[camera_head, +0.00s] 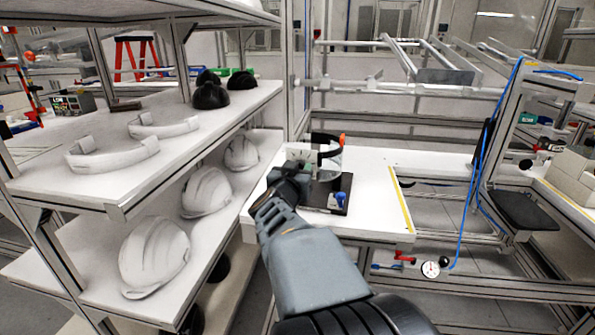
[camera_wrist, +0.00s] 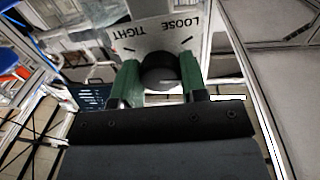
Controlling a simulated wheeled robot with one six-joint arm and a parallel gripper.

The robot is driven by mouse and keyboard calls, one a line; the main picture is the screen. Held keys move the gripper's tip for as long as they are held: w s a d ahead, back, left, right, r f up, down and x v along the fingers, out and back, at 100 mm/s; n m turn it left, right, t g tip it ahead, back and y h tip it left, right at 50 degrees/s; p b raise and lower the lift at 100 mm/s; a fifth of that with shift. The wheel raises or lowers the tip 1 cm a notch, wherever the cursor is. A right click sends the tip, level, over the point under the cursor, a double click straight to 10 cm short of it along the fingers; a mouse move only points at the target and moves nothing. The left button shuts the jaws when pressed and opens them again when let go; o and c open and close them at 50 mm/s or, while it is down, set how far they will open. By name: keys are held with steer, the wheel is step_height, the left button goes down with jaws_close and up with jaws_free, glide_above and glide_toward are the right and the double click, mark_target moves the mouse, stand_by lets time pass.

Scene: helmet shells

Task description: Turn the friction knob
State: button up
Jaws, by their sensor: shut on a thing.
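The friction knob (camera_wrist: 160,72) is a dark round knob in front of a white plate (camera_wrist: 155,38) marked LOOSE and TIGHT, which appears upside down in the wrist view. My gripper (camera_wrist: 160,82) has its green fingers on both sides of the knob and is shut on it. In the head view my gripper (camera_head: 293,176) reaches the left side of a small fixture with a dark base (camera_head: 328,196) on the white table. The knob is hidden behind my gripper in the head view. I cannot tell the knob's setting.
A shelf with several white helmet shells (camera_head: 155,256) stands close on the left. The white table (camera_head: 375,205) has clear room right of the fixture, up to a yellow strip (camera_head: 401,200). A blue-topped item (camera_head: 340,198) is on the fixture's base. A frame with blue cables (camera_head: 480,150) is at right.

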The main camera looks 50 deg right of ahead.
steer(key=shift+m+b, duration=1.05)
steer(key=shift+m, duration=2.75)
steer(key=o, duration=0.9)
steer(key=shift+a, duration=0.15)
